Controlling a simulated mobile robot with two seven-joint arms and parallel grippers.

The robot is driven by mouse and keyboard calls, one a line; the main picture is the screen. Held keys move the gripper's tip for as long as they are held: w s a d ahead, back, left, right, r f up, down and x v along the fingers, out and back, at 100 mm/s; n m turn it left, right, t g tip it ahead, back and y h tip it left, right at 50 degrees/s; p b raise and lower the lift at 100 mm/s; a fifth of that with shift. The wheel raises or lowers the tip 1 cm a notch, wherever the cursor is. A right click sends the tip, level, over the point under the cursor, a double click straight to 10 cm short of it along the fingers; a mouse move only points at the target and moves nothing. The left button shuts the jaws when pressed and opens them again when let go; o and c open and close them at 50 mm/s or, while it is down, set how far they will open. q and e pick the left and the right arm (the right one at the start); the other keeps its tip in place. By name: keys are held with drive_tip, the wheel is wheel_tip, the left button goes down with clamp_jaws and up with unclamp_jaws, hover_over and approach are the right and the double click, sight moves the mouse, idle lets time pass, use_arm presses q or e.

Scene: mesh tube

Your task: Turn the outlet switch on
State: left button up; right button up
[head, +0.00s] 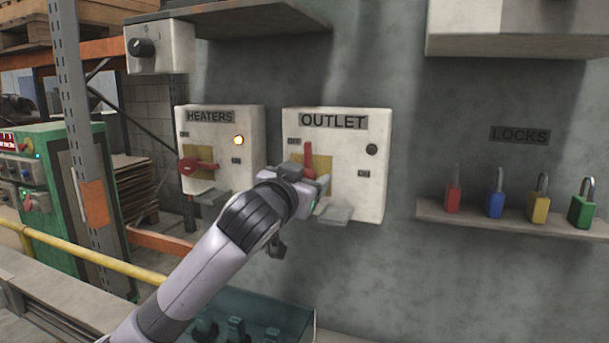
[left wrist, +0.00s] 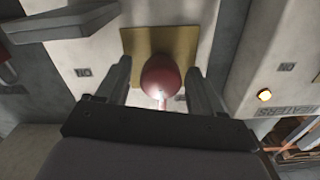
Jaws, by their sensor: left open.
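The OUTLET box (head: 347,190) is a pale wall box with a yellow plate and a red switch handle (head: 309,158). The handle points up in the head view. The box's round lamp (head: 372,149) is dark. My left gripper (head: 321,190) is at the front of this box, over the lower part of the handle. In the left wrist view the left gripper's fingers (left wrist: 158,85) are open, one on each side of the red handle (left wrist: 161,76), with gaps visible. The handle's base is partly hidden behind the gripper. My right gripper is not in view.
The HEATERS box (head: 215,128) stands to the left, its red handle (head: 196,166) lying sideways and its lamp (head: 238,140) lit orange. Grey flaps (head: 334,214) stick out below the boxes. A shelf (head: 510,219) with several coloured padlocks is at right. A glassy bin (head: 265,312) is below.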

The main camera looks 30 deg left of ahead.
use_arm(q)
drive_tip(key=shift+w, duration=0.1)
drive_tip(key=c, duration=1)
drive_tip(key=shift+m, duration=0.5)
drive_tip(key=m, duration=0.3)
drive_tip(key=shift+m, duration=0.4)
drive_tip(key=m, duration=0.4)
drive_tip(key=shift+m, duration=0.3)
drive_tip(key=m, duration=0.4)
drive_tip(key=shift+d+f, duration=0.1)
drive_tip(key=shift+f+m, duration=0.15)
drive_tip(key=shift+m, duration=2.05)
